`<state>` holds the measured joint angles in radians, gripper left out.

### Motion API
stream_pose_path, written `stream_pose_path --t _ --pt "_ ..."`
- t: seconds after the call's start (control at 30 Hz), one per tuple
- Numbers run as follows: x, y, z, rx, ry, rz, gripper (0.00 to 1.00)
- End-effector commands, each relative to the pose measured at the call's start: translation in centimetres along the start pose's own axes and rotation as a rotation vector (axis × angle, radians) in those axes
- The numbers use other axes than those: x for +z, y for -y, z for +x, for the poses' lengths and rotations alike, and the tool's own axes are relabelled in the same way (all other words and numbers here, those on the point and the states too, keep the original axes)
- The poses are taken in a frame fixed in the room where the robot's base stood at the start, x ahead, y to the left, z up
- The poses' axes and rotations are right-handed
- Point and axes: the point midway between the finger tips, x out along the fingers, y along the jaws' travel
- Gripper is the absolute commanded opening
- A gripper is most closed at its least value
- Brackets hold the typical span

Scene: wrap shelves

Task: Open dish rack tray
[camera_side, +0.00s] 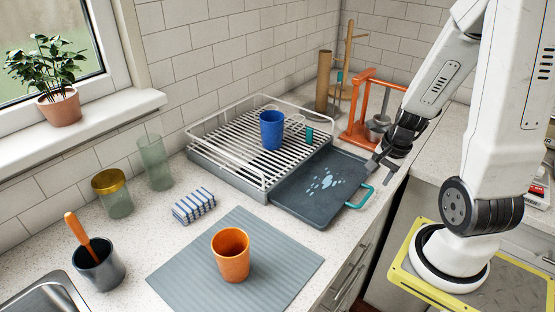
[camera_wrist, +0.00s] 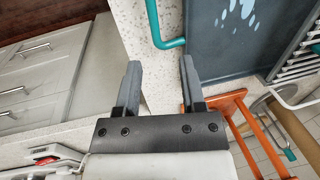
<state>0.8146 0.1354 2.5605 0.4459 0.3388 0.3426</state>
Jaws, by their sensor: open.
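The dish rack (camera_side: 228,181) stands on the counter against the tiled wall, with a blue cup (camera_side: 271,130) on its slats. Its dark grey tray (camera_side: 295,200) sticks out from the right side of the rack, with pale water marks on it. A teal handle (camera_side: 361,197) is on the tray's outer edge; it also shows in the wrist view (camera_wrist: 158,30). My gripper (camera_side: 382,164) is above the counter near the tray's far right corner. In the wrist view, its two fingers (camera_wrist: 160,75) are apart with nothing between them. The handle lies ahead of the fingers, not touching them.
An orange stand (camera_side: 357,118) with metal utensils is close behind my gripper. An orange cup (camera_side: 231,255) stands on a grey mat (camera_side: 185,273) in front. Drawers (camera_side: 348,280) lie below the counter edge.

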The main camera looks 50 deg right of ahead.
Motion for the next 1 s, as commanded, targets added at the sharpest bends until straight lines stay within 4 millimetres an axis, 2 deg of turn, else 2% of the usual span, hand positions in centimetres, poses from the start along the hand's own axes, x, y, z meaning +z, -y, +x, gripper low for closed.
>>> stream_pose_path --t 0.5,1.0 --pt "0.0 0.9 -4.5 -0.001 -0.002 0.000 0.51" --pt "0.0 1.0 -5.2 0.002 -0.001 0.000 0.51"
